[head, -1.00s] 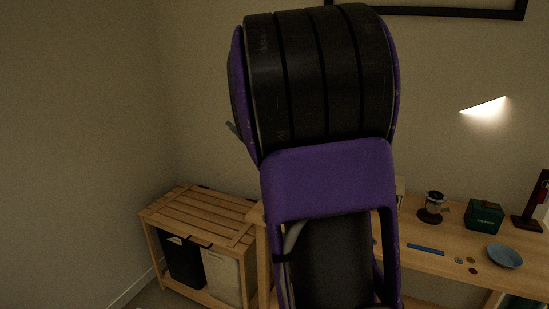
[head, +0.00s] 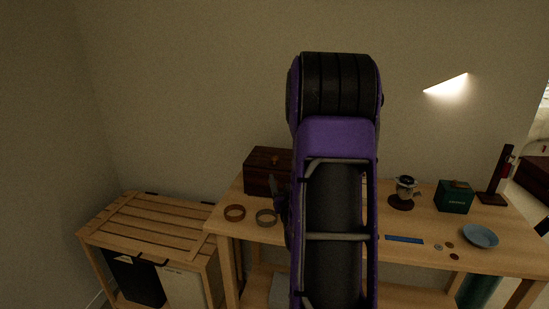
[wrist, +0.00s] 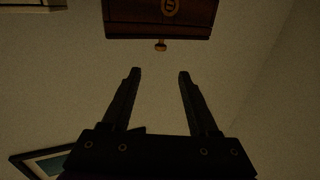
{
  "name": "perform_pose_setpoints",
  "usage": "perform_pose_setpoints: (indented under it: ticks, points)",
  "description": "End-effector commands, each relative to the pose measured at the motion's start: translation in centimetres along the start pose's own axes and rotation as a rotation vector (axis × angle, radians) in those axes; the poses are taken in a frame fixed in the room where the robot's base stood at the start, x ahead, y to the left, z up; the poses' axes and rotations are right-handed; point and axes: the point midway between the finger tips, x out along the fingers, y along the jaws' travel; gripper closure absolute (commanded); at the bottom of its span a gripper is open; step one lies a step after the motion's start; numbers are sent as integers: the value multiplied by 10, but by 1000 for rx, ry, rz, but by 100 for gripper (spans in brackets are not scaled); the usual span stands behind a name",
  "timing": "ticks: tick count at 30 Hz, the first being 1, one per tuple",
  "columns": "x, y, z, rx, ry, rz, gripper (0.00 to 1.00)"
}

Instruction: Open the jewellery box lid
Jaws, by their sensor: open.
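The jewellery box is a dark reddish-brown wooden box (head: 262,180) at the back left of the desk, partly hidden by my arm. Its lid looks shut. A small brass knob (head: 275,160) shows near its top. In the wrist view the box (wrist: 135,20) is at the top edge, cut off by the frame, with an oval brass plate on its face. The knob (wrist: 160,46) sticks out from the box's lower edge in that view. My gripper (wrist: 158,73) is open and empty, its two fingers pointing towards the knob, apart from it.
To the right are a jar (head: 405,187), a green box (head: 454,197), a blue bowl (head: 480,236) and a blue strip (head: 404,240). A slatted hamper (head: 150,225) stands left.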

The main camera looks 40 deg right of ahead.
Motion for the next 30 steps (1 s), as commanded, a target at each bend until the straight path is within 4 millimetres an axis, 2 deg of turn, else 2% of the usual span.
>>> perform_pose_setpoints:
  ticks: [9,16,22,30]
  points:
    - [72,0,0,-1,1,-2,40]
    - [116,-1,0,-2,1,-2,40]
    - [138,-1,0,-2,0,-2,40]
    - [144,-1,0,-2,-1,-2,40]
